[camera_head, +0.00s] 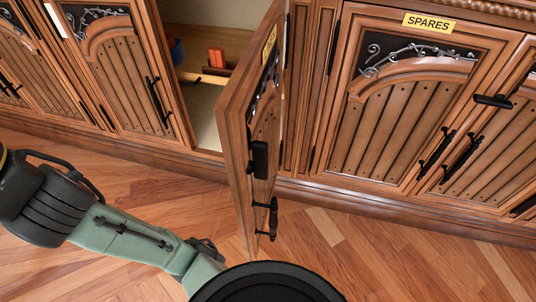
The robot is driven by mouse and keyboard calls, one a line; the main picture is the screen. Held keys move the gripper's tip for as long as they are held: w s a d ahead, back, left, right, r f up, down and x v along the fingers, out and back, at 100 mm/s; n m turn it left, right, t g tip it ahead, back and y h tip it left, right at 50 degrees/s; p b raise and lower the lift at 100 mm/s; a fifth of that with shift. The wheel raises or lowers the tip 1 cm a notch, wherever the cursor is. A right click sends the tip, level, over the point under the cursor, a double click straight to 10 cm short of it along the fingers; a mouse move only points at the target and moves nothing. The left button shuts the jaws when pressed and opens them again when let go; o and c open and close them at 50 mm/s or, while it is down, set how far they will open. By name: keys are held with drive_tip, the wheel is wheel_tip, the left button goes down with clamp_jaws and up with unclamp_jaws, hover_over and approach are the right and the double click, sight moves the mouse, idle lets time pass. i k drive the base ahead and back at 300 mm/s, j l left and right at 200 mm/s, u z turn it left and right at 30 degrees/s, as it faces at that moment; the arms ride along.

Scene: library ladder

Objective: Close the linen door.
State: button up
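One carved wooden cabinet door (262,130) stands open, swung well out over the floor and seen nearly edge-on. It is hinged on its right side. A yellow label (269,45) is on its outer face, but it is too steeply angled to read, so I cannot confirm that it says linen. A black handle (272,218) sits low on that face, near the free edge. My gripper is not in view. My green and black arm reaches across the lower left, apart from the door in the picture.
The open compartment holds an orange object (217,58), a blue object (177,52) and a light rod (203,78). A shut door (405,110) labelled SPARES (429,22) is to the right, another shut door (125,75) to the left. The wooden floor (400,265) in front is clear.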

sight(248, 109)
drive_tip(key=k+l, duration=0.2)
drive_tip(key=l, duration=0.2)
drive_tip(key=k+l+u, duration=0.1)
drive_tip(key=l, duration=0.35)
drive_tip(key=k+l, duration=0.3)
drive_tip(key=i+l+u, duration=0.05)
drive_tip(key=l, duration=0.05)
